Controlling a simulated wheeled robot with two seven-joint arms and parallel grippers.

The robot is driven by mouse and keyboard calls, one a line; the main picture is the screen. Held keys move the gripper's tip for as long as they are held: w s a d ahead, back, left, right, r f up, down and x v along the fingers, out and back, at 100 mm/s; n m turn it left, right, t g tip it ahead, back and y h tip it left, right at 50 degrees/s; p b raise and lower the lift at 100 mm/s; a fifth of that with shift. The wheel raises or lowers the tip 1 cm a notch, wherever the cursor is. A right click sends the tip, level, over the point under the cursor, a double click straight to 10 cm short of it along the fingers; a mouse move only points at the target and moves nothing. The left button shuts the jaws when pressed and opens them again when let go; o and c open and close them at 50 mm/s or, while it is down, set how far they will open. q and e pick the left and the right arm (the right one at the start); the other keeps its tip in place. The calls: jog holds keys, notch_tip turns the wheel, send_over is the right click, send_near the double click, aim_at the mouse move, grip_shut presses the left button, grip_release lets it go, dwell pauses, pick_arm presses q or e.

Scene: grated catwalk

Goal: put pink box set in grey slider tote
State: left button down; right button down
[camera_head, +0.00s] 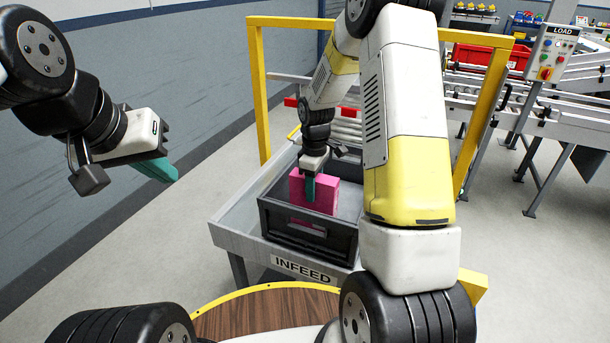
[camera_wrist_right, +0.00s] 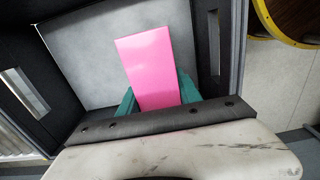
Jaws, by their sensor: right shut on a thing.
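The pink box set (camera_head: 325,194) is held upright by my right gripper (camera_head: 311,190), whose teal fingers are closed on it. The box overlaps the inside of the dark grey tote (camera_head: 330,248), which stands on the infeed table. In the right wrist view the pink box (camera_wrist_right: 147,65) sits between the teal fingers (camera_wrist_right: 158,98), over the tote's pale grey floor (camera_wrist_right: 85,62). I cannot tell whether its lower end touches the floor. My left gripper (camera_head: 160,169) hangs empty at the left, away from the tote; its fingers overlap in the view.
The infeed table (camera_head: 228,232) has a yellow frame (camera_head: 257,95) around its far end. Rollers and a red bar lie behind the tote. A conveyor with a red bin (camera_head: 487,57) and a load control box (camera_head: 553,54) stand at right. The floor at left is clear.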

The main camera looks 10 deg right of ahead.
jog(key=shift+f, duration=0.15)
jog(key=c, duration=0.8)
grip_release()
notch_tip(320, 180, up, 12)
jog(key=shift+r, duration=0.25)
jog(key=s+r+m+t, duration=0.2)
jog(key=s+r+m, duration=0.1)
jog(key=s, duration=0.5)
jog(key=s+a+r+m+t+y, duration=0.1)
jog(key=s+r+m+t, duration=0.1)
jog(key=s+r+m, duration=0.2)
jog(key=s+r+m+t+y, duration=0.1)
jog(key=s+r+m+t, duration=0.1)
jog(key=s+r, duration=0.5)
jog(key=shift+s+a+r+m, duration=0.1)
jog(key=shift+s+m, duration=0.3)
jog(key=shift+s, duration=0.95)
jog(key=shift+s+a+r+m, duration=0.1)
jog(key=shift+s+m, duration=0.3)
jog(key=shift+s, duration=0.9)
